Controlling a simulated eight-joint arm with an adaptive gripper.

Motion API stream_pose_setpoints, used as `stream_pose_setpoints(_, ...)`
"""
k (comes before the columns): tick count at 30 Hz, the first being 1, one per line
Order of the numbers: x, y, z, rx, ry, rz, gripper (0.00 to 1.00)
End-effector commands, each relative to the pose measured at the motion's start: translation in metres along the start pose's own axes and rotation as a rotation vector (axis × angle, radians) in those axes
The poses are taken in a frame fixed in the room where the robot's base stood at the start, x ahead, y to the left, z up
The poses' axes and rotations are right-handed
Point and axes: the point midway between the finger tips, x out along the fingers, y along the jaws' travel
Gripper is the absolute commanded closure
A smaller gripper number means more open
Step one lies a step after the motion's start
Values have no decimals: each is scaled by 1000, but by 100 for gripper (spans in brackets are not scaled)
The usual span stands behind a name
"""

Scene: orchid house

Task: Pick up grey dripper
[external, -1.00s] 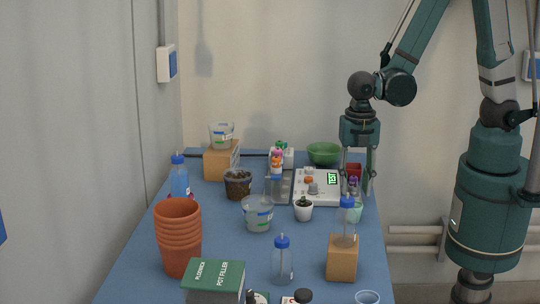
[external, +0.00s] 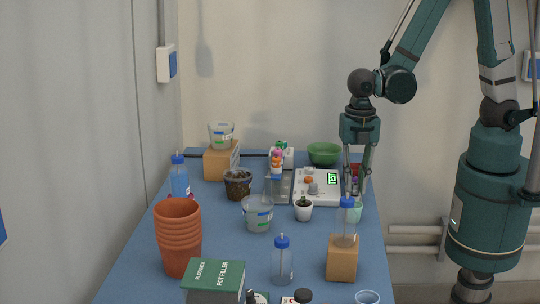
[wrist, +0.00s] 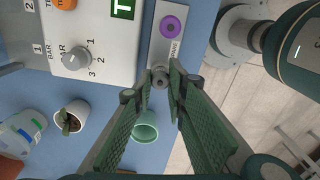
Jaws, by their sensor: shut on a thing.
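The grey dripper (wrist: 159,79) shows as a small round grey end between my fingertips in the wrist view. My gripper (wrist: 160,72) is shut on it, with the green ribbed fingers on either side. Its lower part is hidden from this angle. In the external view my gripper (external: 356,188) points down at the right edge of the blue table, just above a mint-green cup (external: 355,212). The dripper is too small to make out there. The cup also shows below the fingertips in the wrist view (wrist: 146,127).
A white device with knobs and a green display (external: 318,187) stands left of my gripper. A small potted cactus (external: 303,209) and a blue-capped bottle on a wooden block (external: 342,258) are close by.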

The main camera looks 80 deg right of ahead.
Motion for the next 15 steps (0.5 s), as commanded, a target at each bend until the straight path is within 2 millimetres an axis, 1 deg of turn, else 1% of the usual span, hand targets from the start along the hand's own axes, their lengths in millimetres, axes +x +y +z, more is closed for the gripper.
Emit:
stream_pose_setpoints(8,-25,0,0,0,0,0,91)
stream_pose_setpoints(15,-54,0,0,0,0,0,91)
